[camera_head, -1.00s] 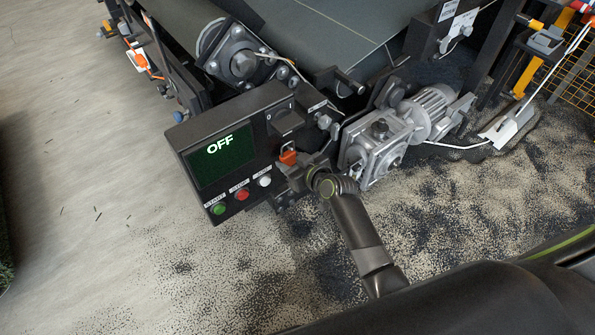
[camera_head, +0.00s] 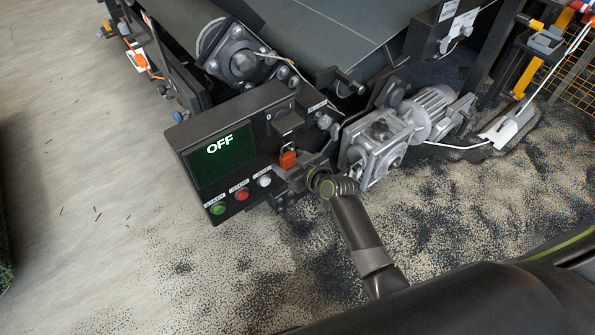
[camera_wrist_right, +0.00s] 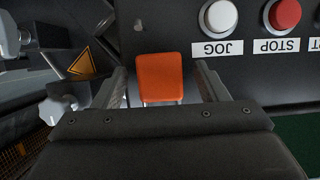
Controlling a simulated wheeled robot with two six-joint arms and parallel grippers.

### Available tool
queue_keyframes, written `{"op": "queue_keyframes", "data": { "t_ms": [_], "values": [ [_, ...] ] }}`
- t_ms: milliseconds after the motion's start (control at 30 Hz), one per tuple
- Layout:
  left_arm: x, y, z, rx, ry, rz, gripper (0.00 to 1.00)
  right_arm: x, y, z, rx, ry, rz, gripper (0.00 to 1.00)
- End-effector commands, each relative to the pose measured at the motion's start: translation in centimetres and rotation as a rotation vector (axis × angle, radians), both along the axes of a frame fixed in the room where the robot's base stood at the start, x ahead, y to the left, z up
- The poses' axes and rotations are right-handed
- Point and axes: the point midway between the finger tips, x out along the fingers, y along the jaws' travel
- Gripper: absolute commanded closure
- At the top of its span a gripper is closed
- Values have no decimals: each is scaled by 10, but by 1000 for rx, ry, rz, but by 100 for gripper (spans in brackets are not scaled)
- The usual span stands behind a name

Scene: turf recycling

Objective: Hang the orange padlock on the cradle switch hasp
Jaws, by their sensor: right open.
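The orange padlock (camera_head: 288,159) is at the lower part of the dark switch (camera_head: 284,124) on the control box, below its knob. It looks hung there, but the shackle and hasp are too small to make out. In the right wrist view the padlock's orange body (camera_wrist_right: 160,77) sits between the two spread fingers. My right gripper (camera_head: 291,178) is open at the padlock, with a visible gap on each side of it in the wrist view (camera_wrist_right: 162,88). My left gripper is not in view.
The control box has a screen (camera_head: 222,153) reading OFF and green, red and white buttons (camera_head: 242,194) left of my gripper. A grey gearbox motor (camera_head: 381,148) stands close on the right. The conveyor belt (camera_head: 320,30) is behind. Speckled floor lies in front.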

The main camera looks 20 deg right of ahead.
Motion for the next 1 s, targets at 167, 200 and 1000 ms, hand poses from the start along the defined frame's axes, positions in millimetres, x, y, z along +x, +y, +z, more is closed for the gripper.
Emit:
{"op": "queue_keyframes", "data": {
  "t_ms": [167,200,1000],
  "values": [
    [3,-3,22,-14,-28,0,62,-11,-4,5,0,1,-2,33],
    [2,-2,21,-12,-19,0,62,-18,-7,9,-1,1,-2,33],
    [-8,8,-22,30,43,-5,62,-147,-54,65,0,0,-1,33]
  ]
}}
